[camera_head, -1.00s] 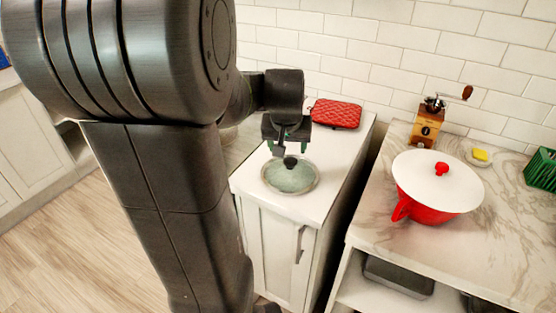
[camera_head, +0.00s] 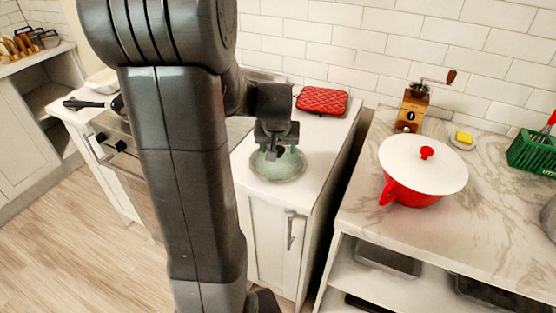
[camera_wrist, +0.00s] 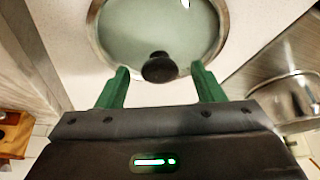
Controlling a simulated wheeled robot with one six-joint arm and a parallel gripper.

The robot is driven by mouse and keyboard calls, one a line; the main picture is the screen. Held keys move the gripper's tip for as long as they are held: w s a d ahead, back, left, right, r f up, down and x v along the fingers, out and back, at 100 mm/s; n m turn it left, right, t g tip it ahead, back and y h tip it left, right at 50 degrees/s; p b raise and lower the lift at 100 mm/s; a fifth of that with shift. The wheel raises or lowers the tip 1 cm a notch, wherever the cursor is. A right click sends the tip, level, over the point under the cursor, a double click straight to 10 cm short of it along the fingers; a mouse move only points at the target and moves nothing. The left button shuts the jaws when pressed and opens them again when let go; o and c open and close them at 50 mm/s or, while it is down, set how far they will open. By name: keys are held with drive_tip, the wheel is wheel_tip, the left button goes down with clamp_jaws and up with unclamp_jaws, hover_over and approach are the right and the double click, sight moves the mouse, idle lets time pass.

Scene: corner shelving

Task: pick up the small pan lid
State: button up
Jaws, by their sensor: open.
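The small pan lid (camera_head: 284,172) lies on the white counter. It is round, pale green glass with a metal rim and a dark knob. In the wrist view the lid (camera_wrist: 150,32) fills the top middle, and its black knob (camera_wrist: 159,68) is between and slightly beyond the green fingertips. My gripper (camera_head: 276,153) is just above the lid in the head view, partly hiding it. In the wrist view my gripper (camera_wrist: 160,88) is open, with one finger on each side of the knob and nothing held. Whether the fingers touch the lid is unclear.
A red quilted pot holder (camera_head: 322,101) lies behind the lid. On the marble counter at right are a red pan with a white lid (camera_head: 424,165), a wooden grinder (camera_head: 412,108) and a green basket (camera_head: 532,150). A metal pot (camera_wrist: 290,100) stands at right in the wrist view.

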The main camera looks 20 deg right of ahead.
clamp_jaws()
